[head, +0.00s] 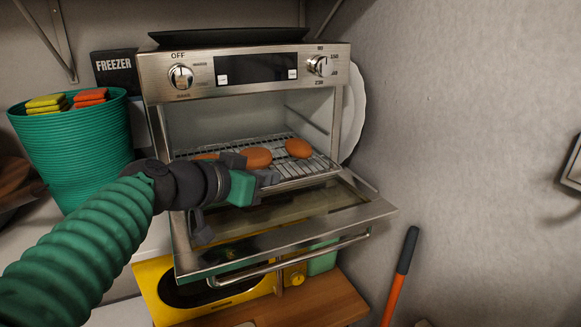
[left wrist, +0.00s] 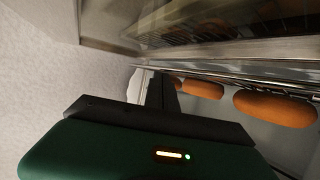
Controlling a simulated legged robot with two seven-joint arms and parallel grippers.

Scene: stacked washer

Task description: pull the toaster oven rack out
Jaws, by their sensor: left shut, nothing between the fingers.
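The steel toaster oven (head: 240,65) stands with its glass door (head: 290,212) folded down in front. Inside, a wire rack (head: 308,166) carries several orange-brown round food pieces (head: 298,147). My left gripper (head: 268,181) is shut and empty at the rack's front edge, above the open door; whether it touches the rack I cannot tell. The left wrist view shows the gripper's dark fingers (left wrist: 162,92) close to the rack's front bar (left wrist: 225,78), with food pieces (left wrist: 275,108) behind it. My right gripper is not in view.
A green ribbed basket (head: 70,150) with sponges stands left of the oven. A yellow appliance (head: 165,300) sits below the door on a wooden surface (head: 325,300). A wall (head: 470,130) is at the right, with an orange-handled tool (head: 400,275) near it.

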